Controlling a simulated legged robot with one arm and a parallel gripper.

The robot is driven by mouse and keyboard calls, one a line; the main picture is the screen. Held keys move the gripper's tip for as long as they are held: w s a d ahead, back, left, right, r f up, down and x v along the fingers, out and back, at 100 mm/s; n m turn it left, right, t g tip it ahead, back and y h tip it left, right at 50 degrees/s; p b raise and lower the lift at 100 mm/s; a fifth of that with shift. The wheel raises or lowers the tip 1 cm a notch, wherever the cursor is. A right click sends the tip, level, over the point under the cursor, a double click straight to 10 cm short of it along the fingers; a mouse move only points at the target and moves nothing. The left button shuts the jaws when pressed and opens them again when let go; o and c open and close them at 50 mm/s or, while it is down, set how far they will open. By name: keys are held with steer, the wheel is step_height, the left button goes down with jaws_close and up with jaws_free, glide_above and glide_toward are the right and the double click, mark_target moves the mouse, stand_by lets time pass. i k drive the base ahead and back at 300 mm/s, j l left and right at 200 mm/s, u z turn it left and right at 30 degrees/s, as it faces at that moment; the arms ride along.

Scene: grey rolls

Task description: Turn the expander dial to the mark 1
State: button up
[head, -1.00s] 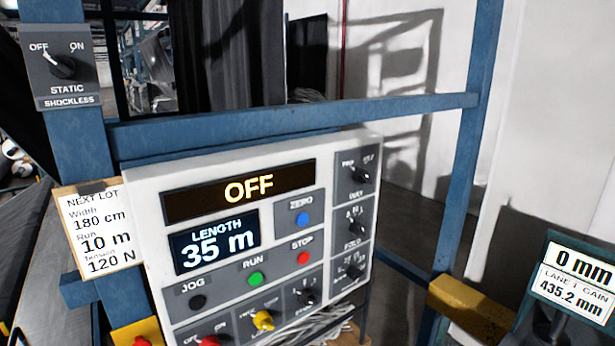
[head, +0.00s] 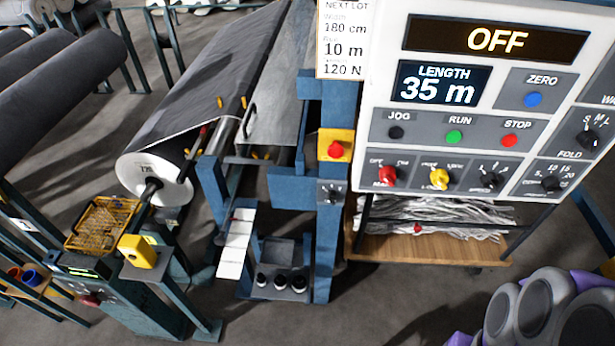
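No dial carries a readable expander label. A small dial (head: 330,192) with marks around it sits on the blue post, below a red button on a yellow box; its label is too small to read. On the white control panel (head: 398,30), a black dial (head: 490,181) in the lower row has small marks above it. To its right is another black dial (head: 550,184) with number marks, and above that the FOLD dial (head: 588,139) with letters S, M, L. Their exact settings are hard to read.
The panel display (head: 498,40) reads OFF and the length display (head: 437,83) reads 35 m. The red button (head: 336,149) is on the post. A large grey roll (head: 155,135) lies left. A wooden shelf (head: 430,249) stands below the panel. Grey floor is open at bottom middle.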

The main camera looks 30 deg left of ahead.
mark_target(331, 195)
steer(key=u, duration=1.05)
